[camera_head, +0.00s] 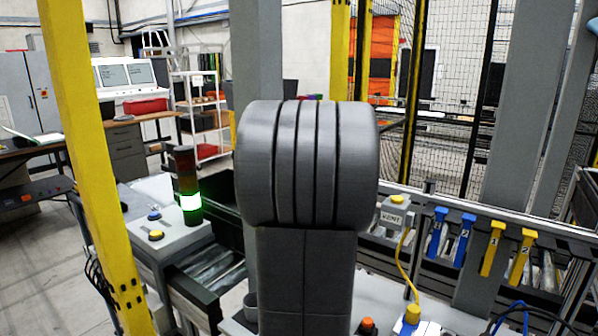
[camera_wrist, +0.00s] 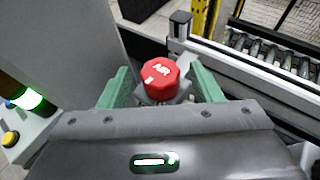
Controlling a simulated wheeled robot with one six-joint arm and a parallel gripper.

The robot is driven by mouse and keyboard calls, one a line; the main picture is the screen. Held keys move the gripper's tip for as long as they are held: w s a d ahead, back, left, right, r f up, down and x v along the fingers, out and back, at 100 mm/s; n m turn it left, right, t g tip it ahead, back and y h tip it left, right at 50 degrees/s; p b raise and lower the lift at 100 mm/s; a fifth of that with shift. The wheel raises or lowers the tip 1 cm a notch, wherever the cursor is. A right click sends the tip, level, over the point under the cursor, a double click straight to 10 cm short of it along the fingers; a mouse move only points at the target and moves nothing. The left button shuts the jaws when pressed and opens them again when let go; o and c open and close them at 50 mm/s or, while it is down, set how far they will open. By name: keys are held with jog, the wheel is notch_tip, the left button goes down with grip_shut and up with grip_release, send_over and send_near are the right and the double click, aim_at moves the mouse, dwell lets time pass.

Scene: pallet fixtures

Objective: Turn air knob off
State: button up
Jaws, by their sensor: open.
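The air knob (camera_wrist: 160,75) is red, with the white word AIR and a white mark on its top. It sits on a grey mount in the upper middle of the wrist view. My gripper (camera_wrist: 161,85) is open, with one green finger on the left of the knob and one on the right. I cannot tell whether either finger touches it. In the head view my grey arm fills the middle and hides the knob and my gripper.
A lit stack light (camera_head: 190,195) and a box with a yellow button (camera_head: 156,235) stand left. A grey post (camera_wrist: 85,45) rises close by on the left in the wrist view. A roller conveyor (camera_wrist: 265,60) runs at right. Blue and yellow levers (camera_head: 493,248) line the right.

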jog(key=shift+x, duration=1.05)
jog(key=c, duration=1)
